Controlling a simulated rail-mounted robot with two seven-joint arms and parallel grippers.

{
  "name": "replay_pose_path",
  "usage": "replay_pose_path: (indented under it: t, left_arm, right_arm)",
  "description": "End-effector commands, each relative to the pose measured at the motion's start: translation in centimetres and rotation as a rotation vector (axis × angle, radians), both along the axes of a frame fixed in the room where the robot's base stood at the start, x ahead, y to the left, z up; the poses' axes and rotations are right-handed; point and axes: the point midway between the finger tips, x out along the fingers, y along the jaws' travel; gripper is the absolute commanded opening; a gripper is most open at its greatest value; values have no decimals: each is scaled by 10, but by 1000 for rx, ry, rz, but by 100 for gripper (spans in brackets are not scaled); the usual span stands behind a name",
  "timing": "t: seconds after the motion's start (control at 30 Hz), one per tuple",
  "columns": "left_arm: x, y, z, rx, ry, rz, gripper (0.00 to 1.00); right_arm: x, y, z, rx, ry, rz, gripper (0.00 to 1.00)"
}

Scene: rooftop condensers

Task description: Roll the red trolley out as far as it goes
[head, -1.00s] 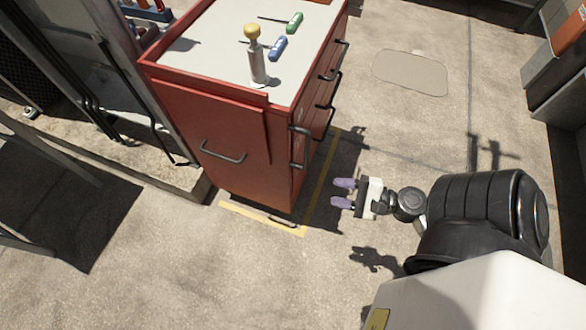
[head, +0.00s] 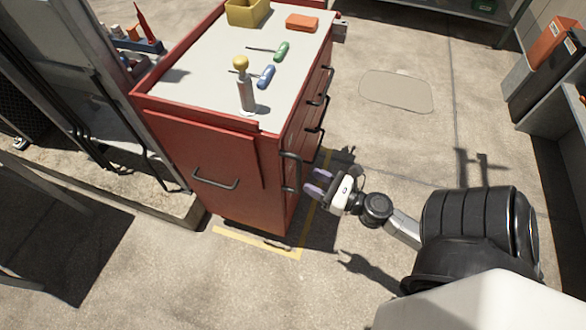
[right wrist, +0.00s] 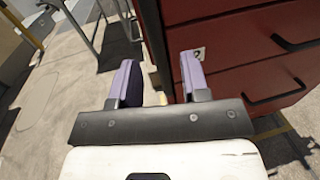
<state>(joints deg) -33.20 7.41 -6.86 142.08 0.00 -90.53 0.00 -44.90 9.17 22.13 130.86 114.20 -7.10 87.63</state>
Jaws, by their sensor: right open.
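The red trolley (head: 215,165) stands upright on the floor at upper centre in the head view, with a grey top and a black handle (head: 214,182) on its near end. Black drawer handles run down its right side. My right gripper (head: 314,188) is open and empty just right of the trolley's near right corner. In the right wrist view the gripper's purple fingers (right wrist: 155,78) are apart, with the red drawer fronts (right wrist: 240,70) and a drawer handle (right wrist: 272,90) beyond and to the right. I cannot tell whether a finger touches the trolley. My left gripper is out of view.
On the trolley top are a yellow-knobbed metal tool (head: 245,90), blue and green screwdrivers, a yellow bin (head: 247,12) and an orange box (head: 302,23). A yellow floor line (head: 258,244) edges the base. A grey frame stands close left. Floor to the right is clear.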

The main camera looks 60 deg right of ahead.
Motion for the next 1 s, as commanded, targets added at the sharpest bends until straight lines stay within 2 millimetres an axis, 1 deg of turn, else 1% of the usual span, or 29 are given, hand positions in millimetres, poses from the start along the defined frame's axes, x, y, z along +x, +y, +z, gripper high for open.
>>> replay_pose_path:
  t: [0.03, 0.2, 0.4, 0.5, 0.7, 1.0]
  left_arm:
    - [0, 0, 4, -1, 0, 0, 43]
    - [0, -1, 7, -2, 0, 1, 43]
    - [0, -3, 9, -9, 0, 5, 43]
    - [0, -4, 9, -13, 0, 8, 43]
    - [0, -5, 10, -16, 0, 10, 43]
    - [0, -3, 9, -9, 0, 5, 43]
  right_arm:
    - [9, 0, 3, -3, -2, 5, 42]
    - [34, -1, 2, -3, -1, 4, 42]
    - [55, -3, 1, -3, -1, 2, 42]
    - [63, -3, 1, -2, -1, 2, 42]
    - [69, -4, 0, -2, 1, 0, 42]
    - [69, -4, 0, -2, 1, 0, 41]
